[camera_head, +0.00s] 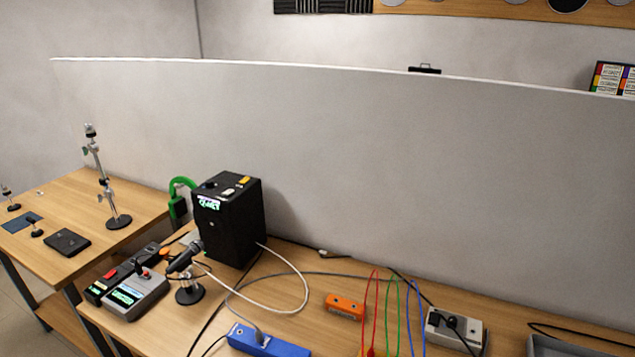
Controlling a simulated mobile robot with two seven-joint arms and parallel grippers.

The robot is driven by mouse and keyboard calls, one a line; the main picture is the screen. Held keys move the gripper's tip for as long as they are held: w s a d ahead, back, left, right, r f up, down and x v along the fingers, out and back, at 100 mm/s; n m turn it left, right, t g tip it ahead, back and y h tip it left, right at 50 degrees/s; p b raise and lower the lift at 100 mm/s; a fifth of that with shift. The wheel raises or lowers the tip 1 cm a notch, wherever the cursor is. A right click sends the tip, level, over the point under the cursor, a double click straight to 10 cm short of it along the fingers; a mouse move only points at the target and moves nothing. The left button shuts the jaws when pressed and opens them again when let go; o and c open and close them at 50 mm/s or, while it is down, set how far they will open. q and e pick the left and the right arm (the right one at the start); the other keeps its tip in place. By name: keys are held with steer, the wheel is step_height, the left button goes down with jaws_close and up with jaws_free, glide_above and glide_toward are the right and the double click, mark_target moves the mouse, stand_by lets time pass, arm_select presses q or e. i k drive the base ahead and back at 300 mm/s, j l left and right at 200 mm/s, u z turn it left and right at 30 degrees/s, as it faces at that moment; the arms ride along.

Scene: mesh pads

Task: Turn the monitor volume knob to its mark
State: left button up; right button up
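A black box-shaped unit (238,228) stands upright on the wooden bench, left of the middle, and may be the monitor. On its top are a small dark round knob (210,185), a pale switch or button (228,192) and a yellow-orange one (244,180). A lit green label (209,203) is near its top front edge. The knob is too small to show its pointer or any mark. Neither of my grippers shows in the head view, so nothing is seen touching the unit.
A microphone (186,258) on a short stand is close in front of the unit. A grey box with a green display (135,295) is to its left. Loose cables cross the bench (330,282). A blue box (268,344) and orange box (346,306) lie right. A grey partition (400,170) rises behind.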

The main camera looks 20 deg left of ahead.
mark_target(209, 184)
steer(key=u, duration=1.25)
